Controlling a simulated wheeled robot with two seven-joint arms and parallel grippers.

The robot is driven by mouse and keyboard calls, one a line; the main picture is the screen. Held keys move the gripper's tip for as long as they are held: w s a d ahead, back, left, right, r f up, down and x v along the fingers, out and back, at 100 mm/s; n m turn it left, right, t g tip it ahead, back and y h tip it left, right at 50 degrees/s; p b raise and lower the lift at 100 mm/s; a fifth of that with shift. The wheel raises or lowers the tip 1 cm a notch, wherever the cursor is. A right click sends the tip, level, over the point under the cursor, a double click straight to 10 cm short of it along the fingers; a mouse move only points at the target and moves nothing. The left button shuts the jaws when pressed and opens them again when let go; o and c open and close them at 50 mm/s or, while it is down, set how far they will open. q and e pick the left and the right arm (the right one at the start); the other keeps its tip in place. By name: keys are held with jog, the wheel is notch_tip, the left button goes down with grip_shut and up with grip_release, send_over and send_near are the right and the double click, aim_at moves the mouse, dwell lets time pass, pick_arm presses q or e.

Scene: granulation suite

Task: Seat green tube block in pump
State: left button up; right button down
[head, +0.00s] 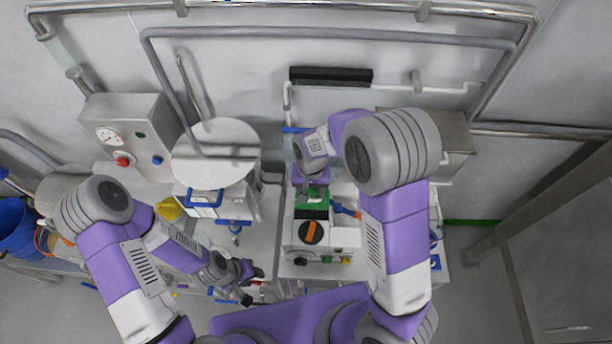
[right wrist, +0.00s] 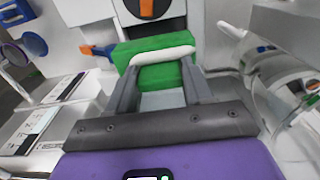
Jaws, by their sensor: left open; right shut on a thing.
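The green tube block (head: 312,211) is at the pump (head: 311,240), a white unit with an orange-and-black knob on its front. In the right wrist view the block (right wrist: 155,50) carries a white tube across its top. My right gripper (head: 312,192) comes down from above and behind; its fingers (right wrist: 155,85) are shut on the block. I cannot tell whether the block is fully down in the pump. My left gripper (head: 247,285) is open and low at the front, left of the pump, away from the block.
A blue-and-orange lever (head: 346,211) sticks out beside the block. A round white vessel (head: 214,152) with blue-handled parts stands left of the pump. A gauge box (head: 127,135) is on the wall side. Pipes run along the back wall.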

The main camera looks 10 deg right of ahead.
aim_at(310, 198)
jog(key=shift+s+f, duration=0.1)
jog(key=shift+f, duration=0.2)
jog(key=shift+w+f+b, duration=0.25)
jog(key=shift+f+b, duration=0.05)
jog(key=shift+f, duration=0.15)
jog(key=shift+s+f+b, duration=0.15)
jog(key=shift+f+b, duration=0.55)
jog(key=shift+f, duration=0.1)
notch_tip(310, 198, down, 2)
jog(key=shift+f+b, duration=0.1)
jog(key=shift+b, duration=0.7)
jog(key=shift+f+b, duration=1.25)
jog(key=shift+f, duration=0.3)
jog(key=shift+c, duration=1.9)
grip_release()
